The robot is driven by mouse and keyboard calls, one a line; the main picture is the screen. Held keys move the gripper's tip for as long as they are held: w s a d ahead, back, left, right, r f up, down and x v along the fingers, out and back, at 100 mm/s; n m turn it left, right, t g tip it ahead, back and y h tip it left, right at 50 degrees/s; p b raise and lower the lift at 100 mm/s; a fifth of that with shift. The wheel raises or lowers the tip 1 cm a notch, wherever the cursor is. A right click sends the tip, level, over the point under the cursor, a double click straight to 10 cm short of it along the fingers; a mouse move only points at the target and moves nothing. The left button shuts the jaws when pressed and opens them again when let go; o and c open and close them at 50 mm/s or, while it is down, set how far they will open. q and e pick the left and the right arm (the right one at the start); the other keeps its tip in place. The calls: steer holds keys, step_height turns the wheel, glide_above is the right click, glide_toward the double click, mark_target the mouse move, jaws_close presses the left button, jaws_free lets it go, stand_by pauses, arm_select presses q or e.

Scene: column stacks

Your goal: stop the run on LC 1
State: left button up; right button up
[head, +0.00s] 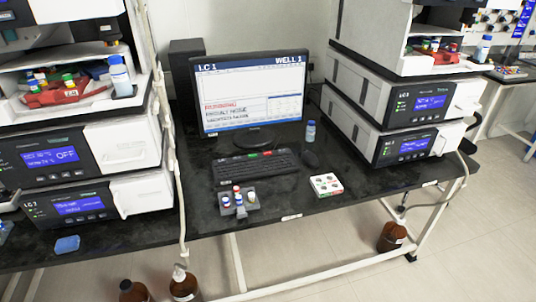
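A monitor (252,98) stands on the dark bench between two instrument stacks. Its header reads "LC 1" at left and "WELL 1" at right, and a red-outlined line of text sits above black lines too blurred to read surely. A black keyboard (256,169) lies in front of it, with small red and green marks along its far edge. A dark mouse (309,158) lies to the keyboard's right. The right stack (408,118) has lit blue displays; its label is too small to read surely. Neither of my grippers is in view.
The left stack (120,143) has blue displays, one reading "OFF". A grey vial rack (238,203), a white well box (326,185) and a small bottle (310,132) stand near the keyboard. A blue block (67,244) lies at the left front. Brown bottles (391,236) stand below the bench.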

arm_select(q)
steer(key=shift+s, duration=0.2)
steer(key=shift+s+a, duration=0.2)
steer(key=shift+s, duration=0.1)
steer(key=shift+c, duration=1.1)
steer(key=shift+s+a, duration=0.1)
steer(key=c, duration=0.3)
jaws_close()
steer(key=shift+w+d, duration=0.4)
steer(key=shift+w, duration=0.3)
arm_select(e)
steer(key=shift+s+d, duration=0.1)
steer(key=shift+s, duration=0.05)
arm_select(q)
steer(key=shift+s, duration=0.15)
